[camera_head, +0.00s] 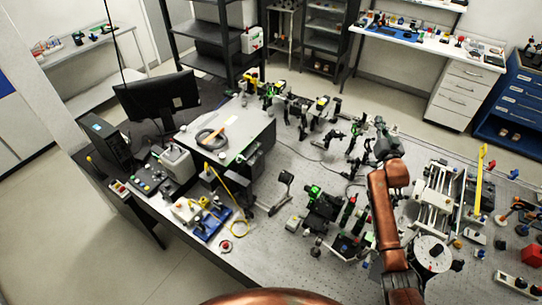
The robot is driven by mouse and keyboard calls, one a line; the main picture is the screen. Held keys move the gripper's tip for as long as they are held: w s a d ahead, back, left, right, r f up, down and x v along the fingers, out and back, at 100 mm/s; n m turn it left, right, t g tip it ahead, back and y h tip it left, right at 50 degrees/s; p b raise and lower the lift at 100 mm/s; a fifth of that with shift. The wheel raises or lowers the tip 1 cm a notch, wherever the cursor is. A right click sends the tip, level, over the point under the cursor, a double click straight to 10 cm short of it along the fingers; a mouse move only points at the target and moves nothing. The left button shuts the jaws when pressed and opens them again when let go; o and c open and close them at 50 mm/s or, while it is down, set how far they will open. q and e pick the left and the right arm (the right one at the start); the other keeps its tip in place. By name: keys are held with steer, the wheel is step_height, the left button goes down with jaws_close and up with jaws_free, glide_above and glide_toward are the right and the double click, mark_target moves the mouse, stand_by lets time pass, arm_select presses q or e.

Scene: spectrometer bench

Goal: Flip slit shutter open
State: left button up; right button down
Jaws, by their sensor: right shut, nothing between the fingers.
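My right arm is copper-coloured and reaches from the bottom edge up over the right half of the bench. My right gripper (382,128) is dark and small at its far end, shut and empty, among the black optical mounts. Contact with any part cannot be made out. I cannot pick out the slit shutter with certainty; it is too small or hidden behind the gripper and arm. My left gripper is not in view.
The perforated optical bench (275,240) carries several black mounts (325,208). A white railed frame (435,200) and a round white dial (431,254) stand right of my arm. A grey box (228,132) and a monitor (157,98) stand left. Bare bench lies front-left.

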steer(key=a+f+m+g+y+b, duration=0.1)
steer(key=a+f+m+b, duration=0.15)
steer(key=a+f, duration=0.5)
steer(key=a+f+m+g+y+b, duration=0.15)
steer(key=a+f+m, duration=0.3)
steer(key=a, duration=0.65)
arm_select(q)
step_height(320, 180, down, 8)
steer(key=b, duration=0.2)
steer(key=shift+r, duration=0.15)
arm_select(e)
steer(key=s+a+f+m+g+y, duration=0.1)
steer(key=a+f+m, duration=0.1)
steer(key=a, duration=0.6)
steer(key=s+a+f+m+y, duration=0.2)
steer(key=a, duration=0.6)
steer(key=s+a+f+m+g+y, duration=0.1)
steer(key=a+f+m+y, duration=0.1)
steer(key=a, duration=0.6)
steer(key=shift+s+f+m+g, duration=0.3)
steer(key=shift+s+m+g, duration=0.1)
steer(key=shift+m, duration=0.1)
steer(key=shift+y, duration=0.25)
